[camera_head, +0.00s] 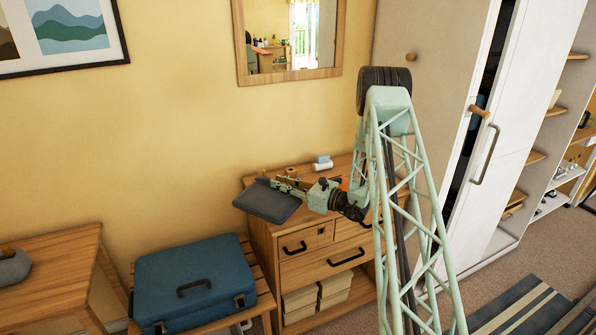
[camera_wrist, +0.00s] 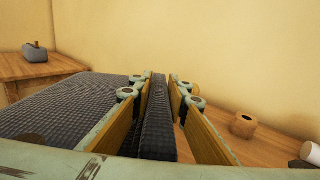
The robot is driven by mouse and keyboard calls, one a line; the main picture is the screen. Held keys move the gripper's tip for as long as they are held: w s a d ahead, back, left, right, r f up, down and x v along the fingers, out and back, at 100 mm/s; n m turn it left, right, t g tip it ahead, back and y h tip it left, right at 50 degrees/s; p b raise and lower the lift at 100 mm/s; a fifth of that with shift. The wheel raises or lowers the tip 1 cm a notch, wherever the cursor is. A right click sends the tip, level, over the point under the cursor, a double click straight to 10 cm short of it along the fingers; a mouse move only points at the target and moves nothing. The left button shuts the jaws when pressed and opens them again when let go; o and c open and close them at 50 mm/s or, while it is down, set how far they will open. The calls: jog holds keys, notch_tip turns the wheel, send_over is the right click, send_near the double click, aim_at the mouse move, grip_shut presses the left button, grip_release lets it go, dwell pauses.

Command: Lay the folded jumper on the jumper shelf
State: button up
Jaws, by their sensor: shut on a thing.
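The folded jumper (camera_head: 268,203) is a flat, dark grey knitted bundle at the left end of the wooden chest of drawers, jutting past its left edge. My gripper (camera_head: 279,184) is shut on its edge. In the wrist view the ribbed jumper (camera_wrist: 70,104) spreads to the left, and one fold stands between the two wood-faced fingers of my gripper (camera_wrist: 158,100). I cannot tell whether the jumper touches the chest top. Open shelves (camera_head: 533,158) stand at the right; I cannot tell which is the jumper shelf.
The chest of drawers (camera_head: 290,246) bears a small wooden holder (camera_wrist: 243,125) and a white roll (camera_head: 322,166). A blue suitcase (camera_head: 195,283) lies on a slatted stand. The white wardrobe door (camera_head: 485,130) stands at the right, with a dark gap beside it. A wooden table (camera_head: 55,270) is at far left.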

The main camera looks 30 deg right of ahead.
aim_at(246, 208)
jog(key=s+a+n+y, duration=0.1)
jog(key=a, duration=0.5)
jog(key=s+a+f+n+g+y, duration=0.1)
jog(key=s+a, duration=0.1)
jog(key=a, duration=0.3)
jog(key=s+a+g+y+p, duration=0.1)
jog(key=s+a, duration=0.1)
jog(key=a, duration=0.4)
jog(key=shift+s+a+f+n+y, duration=0.25)
jog(key=shift+a+f+n+y, duration=0.05)
jog(key=shift+a+f+n, duration=0.1)
jog(key=s+a+n+g+y, duration=0.1)
jog(key=s+a, duration=0.3)
jog(key=a, duration=0.3)
jog(key=s+a+n+g+y+p, duration=0.1)
jog(key=s+a+g+y, duration=0.1)
jog(key=s+a, duration=0.2)
jog(key=a, duration=0.3)
jog(key=shift+s+a+r+n, duration=0.15)
jog(key=shift+s+a+n, duration=0.1)
jog(key=shift+a+n, duration=0.15)
jog(key=shift+d, duration=0.1)
